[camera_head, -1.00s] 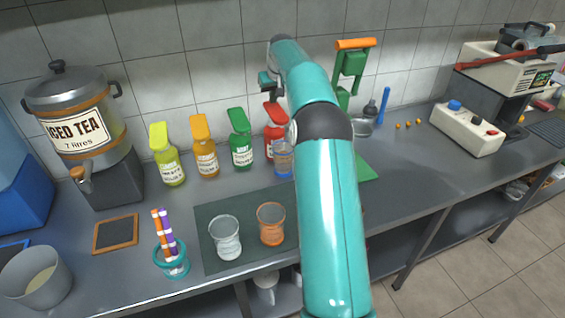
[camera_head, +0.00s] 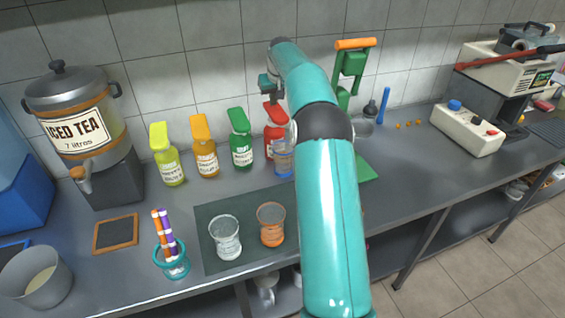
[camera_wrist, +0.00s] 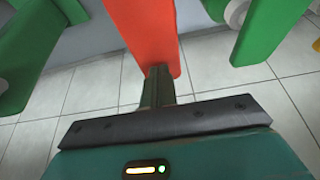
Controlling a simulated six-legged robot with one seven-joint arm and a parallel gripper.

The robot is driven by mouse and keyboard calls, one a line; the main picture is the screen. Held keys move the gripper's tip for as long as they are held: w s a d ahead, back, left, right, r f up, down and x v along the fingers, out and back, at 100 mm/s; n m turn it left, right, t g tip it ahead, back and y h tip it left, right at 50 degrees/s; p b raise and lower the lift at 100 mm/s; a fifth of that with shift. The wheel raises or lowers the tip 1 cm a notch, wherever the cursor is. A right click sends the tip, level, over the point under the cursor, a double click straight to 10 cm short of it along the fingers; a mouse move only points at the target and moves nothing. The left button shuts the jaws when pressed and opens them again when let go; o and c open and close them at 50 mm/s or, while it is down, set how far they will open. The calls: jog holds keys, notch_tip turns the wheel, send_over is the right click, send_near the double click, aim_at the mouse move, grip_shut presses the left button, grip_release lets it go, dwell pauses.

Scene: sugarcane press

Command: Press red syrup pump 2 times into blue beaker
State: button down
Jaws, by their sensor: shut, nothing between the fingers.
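The red syrup pump bottle (camera_head: 275,136) stands against the wall at the right end of the row of syrup bottles. Its red pump head fills the top middle of the wrist view (camera_wrist: 146,32). The blue beaker (camera_head: 283,160) is clear with a blue base and stands just in front of the red bottle, partly hidden by my arm. My gripper (camera_head: 271,93) is shut and empty, right at the red pump head. In the wrist view the closed fingertips (camera_wrist: 158,76) overlap the near end of the red head; I cannot tell whether they touch it.
Green (camera_head: 240,140), orange (camera_head: 205,147) and yellow-green (camera_head: 167,155) pump bottles stand to the left. A clear beaker (camera_head: 226,240) and an orange beaker (camera_head: 271,226) sit on a dark mat (camera_head: 215,208). A green press with an orange handle (camera_head: 355,44) stands close to the right.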

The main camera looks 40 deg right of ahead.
aim_at(274, 108)
jog(key=shift+f, duration=1.8)
jog(key=shift+r, duration=2.15)
jog(key=shift+f, duration=0.15)
jog(key=shift+f, duration=2)
jog(key=shift+r, duration=2.15)
jog(key=shift+r, duration=0.15)
